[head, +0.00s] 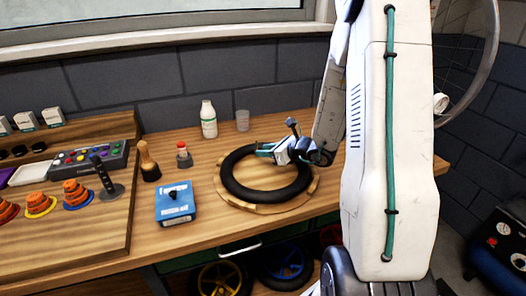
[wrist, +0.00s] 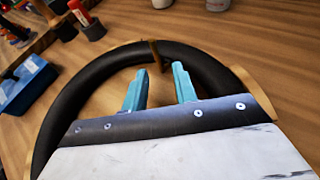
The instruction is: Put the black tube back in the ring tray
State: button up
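The black tube (head: 234,186) is a thick ring. It lies on the round wooden ring tray (head: 262,207), whose pale rim shows along the front and right. In the wrist view the tube (wrist: 73,101) curves around my fingers, and parts of the tray rim (wrist: 239,74) show outside it. My gripper (head: 264,151) is over the far side of the tube. Its two teal fingers (wrist: 158,75) are apart, with nothing visibly held between them. A thin brown upright piece stands at the tube just beyond the fingertips. My gripper body hides the near part of the tube in the wrist view.
A blue box (head: 175,203) stands left of the tray. A white bottle (head: 208,120) and a grey cup (head: 242,121) stand at the back. The bench front near the tray is clear.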

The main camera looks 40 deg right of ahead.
jog(key=v, duration=0.9)
jog(key=shift+s+d+r, duration=0.15)
jog(key=shift+s, duration=0.1)
jog(key=shift+s+r, duration=0.15)
jog(key=shift+s, duration=0.05)
jog(key=s+a+r+n+g+y, duration=0.1)
jog(key=s+a+r+n+g, duration=0.2)
jog(key=a+n, duration=0.35)
jog(key=s+a+r+n+g+y, duration=0.2)
jog(key=s+a+r+n+g, duration=0.15)
jog(key=a+n, duration=0.35)
jog(key=s+a+r+n+g+y, duration=0.1)
jog(key=s+a+r+n+g, duration=0.15)
jog(key=a+n, duration=0.4)
jog(key=s+r+n+g+h, duration=0.1)
jog(key=s+r+n+h, duration=0.1)
jog(key=s+n+h, duration=0.2)
jog(key=s+a+r+n+g+h, duration=0.1)
jog(key=s+r+n+h, duration=0.2)
jog(key=s+n, duration=0.5)
jog(key=shift+s+r+h, duration=0.3)
jog(key=shift+s+h, duration=0.4)
jog(key=shift+h, duration=0.1)
jog(key=shift+o, duration=0.5)
